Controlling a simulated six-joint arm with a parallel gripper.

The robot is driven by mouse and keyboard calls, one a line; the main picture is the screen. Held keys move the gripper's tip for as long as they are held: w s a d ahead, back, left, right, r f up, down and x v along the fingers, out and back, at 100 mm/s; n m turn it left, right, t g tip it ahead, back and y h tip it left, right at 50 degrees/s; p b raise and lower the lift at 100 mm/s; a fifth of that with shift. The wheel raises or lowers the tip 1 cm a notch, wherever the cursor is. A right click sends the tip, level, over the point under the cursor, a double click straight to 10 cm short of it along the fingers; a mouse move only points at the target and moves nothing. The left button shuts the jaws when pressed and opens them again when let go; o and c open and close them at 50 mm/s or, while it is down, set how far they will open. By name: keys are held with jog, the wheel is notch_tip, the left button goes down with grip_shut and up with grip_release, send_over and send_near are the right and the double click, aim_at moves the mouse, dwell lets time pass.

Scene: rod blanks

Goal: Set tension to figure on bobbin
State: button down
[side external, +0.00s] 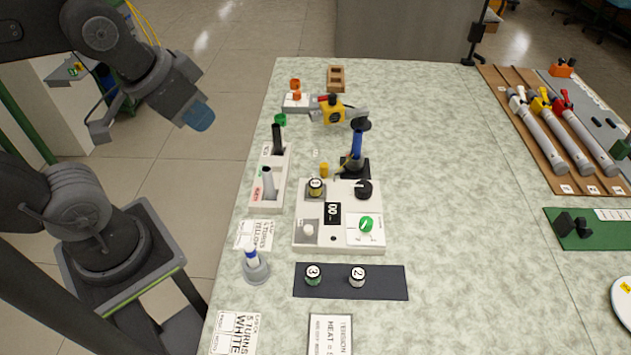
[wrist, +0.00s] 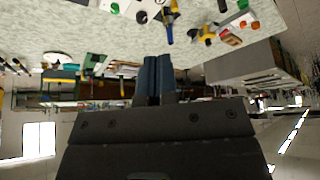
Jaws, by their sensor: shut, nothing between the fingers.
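A white control box (side external: 340,243) with a dark display (side external: 332,213) reading "00" sits mid-table. It carries a black knob (side external: 364,188), a green knob (side external: 366,224) over a marked white plate, and a white knob (side external: 308,230). A bobbin marked 1 (side external: 316,186) stands at its back left corner. Bobbins marked 3 (side external: 313,274) and 2 (side external: 357,276) stand on a dark mat (side external: 385,283) in front. My gripper (side external: 199,117) is raised left of the table, well away from the box. Its blue fingers (wrist: 154,78) are together and empty in the wrist view.
A blue-handled tool (side external: 356,145) stands upright behind the box. A white tray (side external: 267,208) holds a black and a grey piece. Cards reading "5 turns white" (side external: 235,335) and "tension" (side external: 331,335) lie in front. Tubes (side external: 545,140) lie on a board at right. The centre-right table is bare.

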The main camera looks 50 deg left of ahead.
jog(key=c, duration=1.9)
grip_release()
jog(key=shift+o, duration=1.7)
jog(key=shift+w+d+r, duration=0.1)
jog(key=shift+w+r, duration=0.05)
jog(key=shift+w, duration=0.25)
jog(key=o, duration=0.5)
jog(key=shift+n+g, duration=0.8)
jog(key=w, duration=0.2)
jog(key=w+d, duration=0.1)
jog(key=w, duration=0.1)
jog(key=w+d, duration=0.1)
jog(key=w, duration=0.1)
jog(key=shift+d+r, duration=0.1)
jog(key=shift+d, duration=0.05)
jog(key=shift+c, duration=0.2)
jog(key=shift+o, duration=1.4)
jog(key=w+d+f+n+g, duration=0.1)
jog(key=w+d+f, duration=0.2)
jog(key=w, duration=0.4)
jog(key=shift+w+d+n, duration=0.15)
jog(key=shift+d+n, duration=0.25)
jog(key=shift+d, duration=0.15)
jog(key=n+g, duration=0.3)
send_over(367, 221)
notch_tip(367, 221, down, 14)
notch_tip(367, 221, down, 13)
jog(key=shift+f, duration=0.15)
jog(key=shift+c, duration=0.4)
